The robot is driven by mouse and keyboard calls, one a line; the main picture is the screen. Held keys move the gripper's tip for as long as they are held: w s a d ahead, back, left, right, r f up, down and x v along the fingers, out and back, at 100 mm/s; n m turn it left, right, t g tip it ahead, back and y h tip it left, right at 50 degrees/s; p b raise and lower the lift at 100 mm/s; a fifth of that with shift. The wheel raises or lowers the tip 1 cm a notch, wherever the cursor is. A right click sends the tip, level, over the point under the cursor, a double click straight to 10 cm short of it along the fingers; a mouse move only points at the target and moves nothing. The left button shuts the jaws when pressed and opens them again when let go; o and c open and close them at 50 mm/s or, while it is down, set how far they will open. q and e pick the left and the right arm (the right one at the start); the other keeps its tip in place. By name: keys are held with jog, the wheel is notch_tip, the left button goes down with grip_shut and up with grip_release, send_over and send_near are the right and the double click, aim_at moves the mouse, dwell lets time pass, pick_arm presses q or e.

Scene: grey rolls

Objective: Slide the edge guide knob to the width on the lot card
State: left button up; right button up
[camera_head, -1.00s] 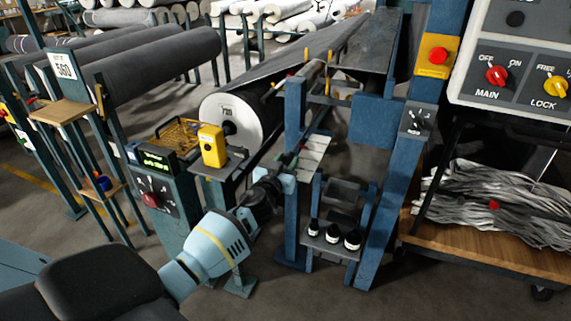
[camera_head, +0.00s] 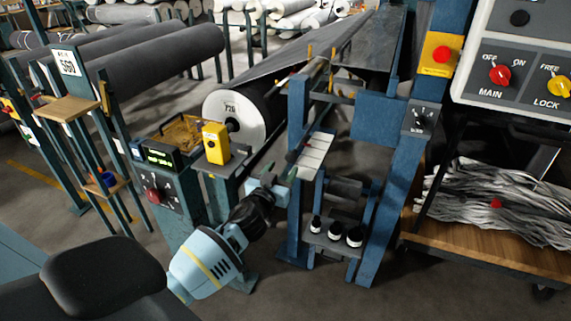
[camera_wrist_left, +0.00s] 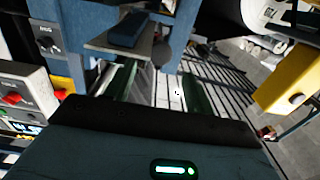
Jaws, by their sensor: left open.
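The lot card (camera_head: 68,62) is a white sign on a post at the far left; it seems to read 560. The edge guide's pale lined scale plate (camera_head: 316,152) is on the blue frame, and its stripes also show in the wrist view (camera_wrist_left: 166,92). My left gripper (camera_head: 281,180) is at the left edge of this plate. In the wrist view its green fingers (camera_wrist_left: 158,78) are apart with nothing between them. A dark round knob (camera_wrist_left: 161,52), probably the guide's, shows beyond the fingertips, apart from them. My right gripper is not in view.
A yellow box (camera_head: 215,143) stands left of the gripper, close by; it also shows in the wrist view (camera_wrist_left: 290,80). A large roll (camera_head: 235,112) is behind.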

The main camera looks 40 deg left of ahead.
pick_arm(q)
jog(key=shift+v, duration=0.9)
jog(key=shift+s+f, duration=0.1)
jog(key=s+d+f+m+g+h+p, duration=0.1)
jog(key=s+d+f+g+h+p, duration=0.1)
jog(key=s+d+f, duration=0.55)
jog(key=s+d+f+m+g+h+p, duration=0.15)
jog(key=s+f, duration=0.25)
jog(key=s, duration=0.7)
jog(key=s+d+f+m+g+h+p, duration=0.1)
jog(key=s+d+f+g+p, duration=0.3)
jog(key=s, duration=0.6)
jog(key=s+d+f+h, duration=0.1)
jog(key=s+d, duration=0.2)
jog(key=s, duration=0.3)
jog(key=s+d+f+m+g+h, duration=0.1)
jog(key=s+d, duration=0.2)
jog(key=s, duration=0.4)
jog(key=shift+s+b, duration=0.35)
jog(key=shift+b, duration=0.05)
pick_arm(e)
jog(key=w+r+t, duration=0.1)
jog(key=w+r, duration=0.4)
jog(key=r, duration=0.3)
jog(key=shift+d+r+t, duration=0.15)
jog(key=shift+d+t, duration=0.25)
